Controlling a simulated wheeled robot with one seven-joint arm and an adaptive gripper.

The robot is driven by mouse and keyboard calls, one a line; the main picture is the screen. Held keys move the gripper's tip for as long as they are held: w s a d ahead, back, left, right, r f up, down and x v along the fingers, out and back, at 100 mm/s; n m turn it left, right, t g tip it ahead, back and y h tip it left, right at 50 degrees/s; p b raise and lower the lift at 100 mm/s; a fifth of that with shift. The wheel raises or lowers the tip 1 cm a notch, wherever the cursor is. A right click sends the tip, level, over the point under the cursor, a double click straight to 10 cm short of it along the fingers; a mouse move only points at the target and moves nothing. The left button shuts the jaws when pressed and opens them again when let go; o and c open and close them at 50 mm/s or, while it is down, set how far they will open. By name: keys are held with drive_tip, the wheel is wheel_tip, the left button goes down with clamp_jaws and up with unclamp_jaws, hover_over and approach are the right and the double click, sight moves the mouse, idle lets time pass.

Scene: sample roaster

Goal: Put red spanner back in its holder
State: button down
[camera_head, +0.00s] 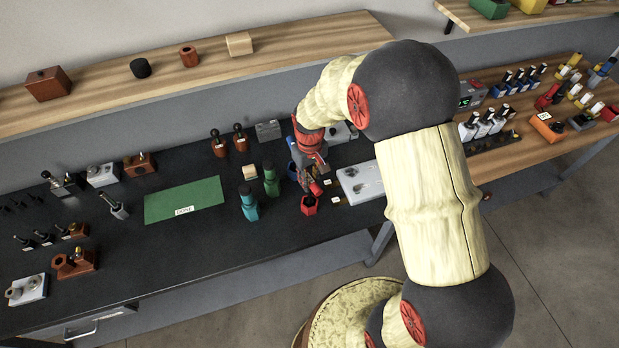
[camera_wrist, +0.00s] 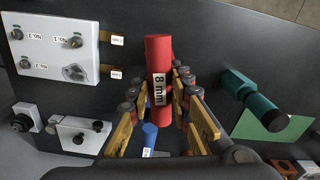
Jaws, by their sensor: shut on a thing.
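The red spanner (camera_wrist: 158,52) has a cylindrical red handle with a white "8 mm" label. My gripper (camera_wrist: 160,88) is shut on it, with a finger on each side of the handle. In the head view the spanner's red end (camera_head: 316,188) shows just below my gripper (camera_head: 310,174). A small red holder (camera_head: 309,206) with a dark opening stands on the black bench, right below and slightly left of that end. I cannot tell whether the spanner touches the holder. The spanner's far end is hidden, and I cannot make out the holder in the wrist view.
A teal spanner and holder (camera_head: 249,203) and a green one (camera_head: 271,181) stand left of the red holder. A blue piece (camera_wrist: 149,136) is close to my gripper. A white plate (camera_head: 352,179) lies to the right. A green mat (camera_head: 184,200) lies further left.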

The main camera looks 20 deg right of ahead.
drive_tip(key=shift+f+b, duration=0.95)
drive_tip(key=shift+f, duration=0.75)
drive_tip(key=c, duration=1.6)
unclamp_jaws()
drive_tip(key=shift+o, duration=0.2)
wheel_tip(320, 180, up, 12)
drive_tip(key=shift+r, duration=0.1)
